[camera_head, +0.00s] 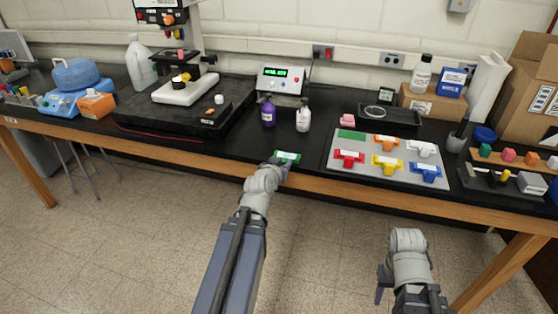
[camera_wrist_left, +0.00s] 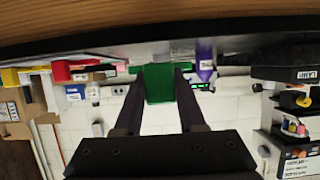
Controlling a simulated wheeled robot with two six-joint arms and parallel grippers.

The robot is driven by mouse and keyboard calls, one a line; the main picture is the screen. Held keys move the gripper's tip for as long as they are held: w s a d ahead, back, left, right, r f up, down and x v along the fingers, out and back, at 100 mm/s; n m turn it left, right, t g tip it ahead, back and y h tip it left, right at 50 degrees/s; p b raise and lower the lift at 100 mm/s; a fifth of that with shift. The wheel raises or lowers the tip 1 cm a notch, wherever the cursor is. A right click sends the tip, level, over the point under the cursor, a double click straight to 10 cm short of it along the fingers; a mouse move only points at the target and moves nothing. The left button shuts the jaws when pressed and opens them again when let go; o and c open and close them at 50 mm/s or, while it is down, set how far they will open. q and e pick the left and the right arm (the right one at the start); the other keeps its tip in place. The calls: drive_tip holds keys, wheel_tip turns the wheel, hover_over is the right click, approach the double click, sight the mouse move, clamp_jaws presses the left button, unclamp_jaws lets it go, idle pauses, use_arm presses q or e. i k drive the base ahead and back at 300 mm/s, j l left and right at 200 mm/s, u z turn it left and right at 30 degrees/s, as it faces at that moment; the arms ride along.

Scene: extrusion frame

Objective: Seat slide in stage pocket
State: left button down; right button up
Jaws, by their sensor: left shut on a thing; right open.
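A green slide piece with a white label (camera_head: 287,157) is at the tip of my left gripper (camera_head: 281,162), just over the front edge of the bench. In the left wrist view the green piece (camera_wrist_left: 158,84) sits between the two dark fingers, which are shut on it. The microscope (camera_head: 186,80) stands at the back left on a black platform, with its stage under the head. The stage pocket is too small to make out. My right gripper (camera_head: 383,285) is low at the right, in front of the bench, open, with no thing seen in it.
A grey tray (camera_head: 337,167) holds red, yellow, blue, orange and white pieces and a flat green patch (camera_head: 351,135). A purple bottle (camera_head: 268,112) and a white bottle (camera_head: 303,116) stand behind the held piece. The black platform (camera_head: 135,115) has clear room at its left.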

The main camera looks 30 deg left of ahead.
sight(169, 57)
drive_tip(key=u, duration=1.65)
drive_tip(key=j+z, duration=0.15)
drive_tip(key=z, duration=0.2)
drive_tip(key=i+j+z, duration=0.1)
drive_tip(key=j+z, duration=0.25)
drive_tip(key=i+j+z, duration=0.1)
drive_tip(key=j+z, duration=0.35)
drive_tip(key=j, duration=1.1)
